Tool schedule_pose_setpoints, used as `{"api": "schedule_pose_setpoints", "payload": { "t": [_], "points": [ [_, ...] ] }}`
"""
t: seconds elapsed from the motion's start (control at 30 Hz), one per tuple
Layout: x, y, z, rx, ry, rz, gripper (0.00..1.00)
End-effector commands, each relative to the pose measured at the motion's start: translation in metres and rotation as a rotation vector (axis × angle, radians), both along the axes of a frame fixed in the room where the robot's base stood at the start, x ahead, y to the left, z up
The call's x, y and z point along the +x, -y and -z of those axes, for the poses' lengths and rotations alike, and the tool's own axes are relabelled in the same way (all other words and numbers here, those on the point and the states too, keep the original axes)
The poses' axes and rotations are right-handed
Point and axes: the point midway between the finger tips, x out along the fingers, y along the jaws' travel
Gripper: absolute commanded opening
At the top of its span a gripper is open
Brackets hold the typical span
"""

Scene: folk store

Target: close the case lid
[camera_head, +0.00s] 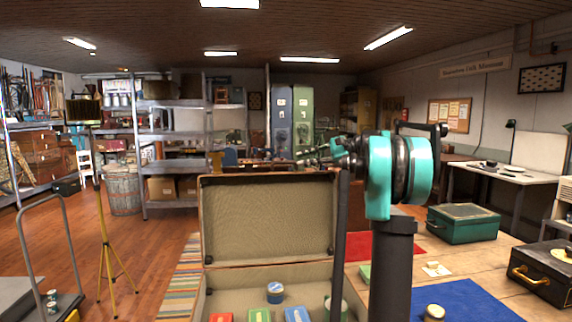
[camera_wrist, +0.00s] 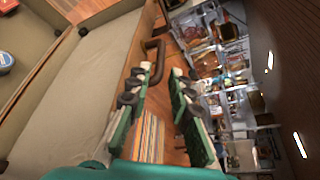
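The case lid (camera_head: 268,218) stands open, near upright, its beige lining facing the head camera. The case base (camera_head: 242,275) below it is open and holds a blue round tin (camera_head: 275,292) and small red, green and blue boxes. In the wrist view, a beige-lined case panel (camera_wrist: 85,80) fills the left, with a brown handle (camera_wrist: 155,62) beyond its brown edge. My gripper (camera_wrist: 160,82) has its green fingers apart with nothing between them, beside that edge and near the handle. Whether a finger touches the case is unclear. In the head view my arm hides part of the case's right side.
A table (camera_head: 405,285) to the right carries a green box (camera_head: 462,223), a blue mat (camera_head: 468,303) and a black case (camera_head: 545,272). A yellow tripod (camera_head: 108,245) and metal shelves (camera_head: 175,125) stand left and behind. Wooden floor between them is open.

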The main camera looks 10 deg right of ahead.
Motion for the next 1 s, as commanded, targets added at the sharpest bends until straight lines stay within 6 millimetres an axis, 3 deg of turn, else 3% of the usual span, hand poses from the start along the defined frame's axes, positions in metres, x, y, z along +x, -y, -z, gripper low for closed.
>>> {"api": "schedule_pose_setpoints", "payload": {
  "t": [0.2, 0.4, 0.8, 1.0],
  "points": [
    [0.012, -0.039, 0.011, 0.0, -0.001, -0.003, 0.2],
    [0.019, -0.06, 0.017, 0.0, 0.0, -0.001, 0.2],
    [0.022, -0.067, 0.019, 0.0, 0.0, 0.0, 0.2],
    [0.022, -0.067, 0.019, 0.0, 0.0, 0.0, 0.0]
  ]
}}
